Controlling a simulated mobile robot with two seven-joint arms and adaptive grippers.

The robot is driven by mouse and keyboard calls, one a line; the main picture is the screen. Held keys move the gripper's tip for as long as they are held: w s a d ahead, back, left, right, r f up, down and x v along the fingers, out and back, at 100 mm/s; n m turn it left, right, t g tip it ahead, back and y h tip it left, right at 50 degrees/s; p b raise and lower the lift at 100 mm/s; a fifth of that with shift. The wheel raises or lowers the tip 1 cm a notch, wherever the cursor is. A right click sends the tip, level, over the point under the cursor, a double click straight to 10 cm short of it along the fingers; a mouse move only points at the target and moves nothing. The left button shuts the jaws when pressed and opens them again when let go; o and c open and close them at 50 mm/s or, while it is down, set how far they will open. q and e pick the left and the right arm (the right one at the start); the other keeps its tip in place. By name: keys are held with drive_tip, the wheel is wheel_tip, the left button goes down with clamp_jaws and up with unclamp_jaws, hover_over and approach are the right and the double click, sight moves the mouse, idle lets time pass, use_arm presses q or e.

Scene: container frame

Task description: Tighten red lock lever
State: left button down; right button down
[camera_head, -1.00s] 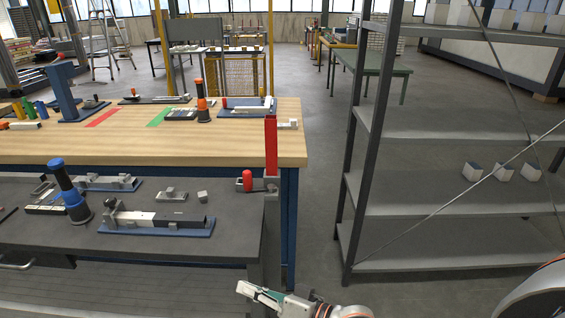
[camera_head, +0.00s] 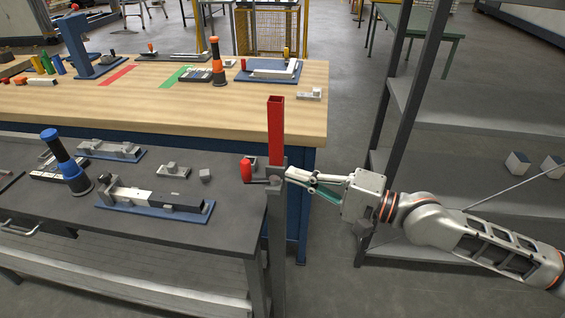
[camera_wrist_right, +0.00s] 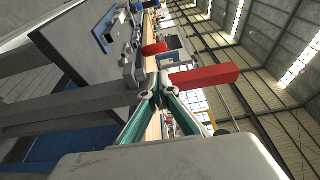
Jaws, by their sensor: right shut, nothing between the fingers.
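The red lock lever (camera_head: 246,171) sticks out to the left from a grey clamp on the upright post. It also shows in the right wrist view (camera_wrist_right: 154,49), beyond my fingertips. A red square tube (camera_head: 275,130) stands upright in the post, above the lever. My right gripper (camera_head: 289,173) reaches in from the right, close to the post on the side away from the lever's red knob. Its fingers are shut and empty in the right wrist view (camera_wrist_right: 155,90). Whether the fingertips touch the post or clamp cannot be told. My left gripper is not in view.
A dark workbench (camera_head: 150,215) with clamping fixtures and a blue-handled tool (camera_head: 67,160) lies left of the post. A wooden table (camera_head: 170,110) with parts stands behind. A metal shelf (camera_head: 470,122) stands on the right, behind my right arm.

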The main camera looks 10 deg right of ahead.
drive_tip(key=p+x, duration=0.1)
drive_tip(key=x, duration=0.7)
drive_tip(key=shift+s+a, duration=0.1)
drive_tip(key=shift+a, duration=0.05)
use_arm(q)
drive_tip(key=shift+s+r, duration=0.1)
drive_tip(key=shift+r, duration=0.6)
use_arm(e)
drive_tip(key=shift+w+a, duration=0.45)
drive_tip(key=shift+a, duration=0.05)
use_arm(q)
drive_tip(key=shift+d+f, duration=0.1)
use_arm(e)
drive_tip(key=shift+a, duration=0.1)
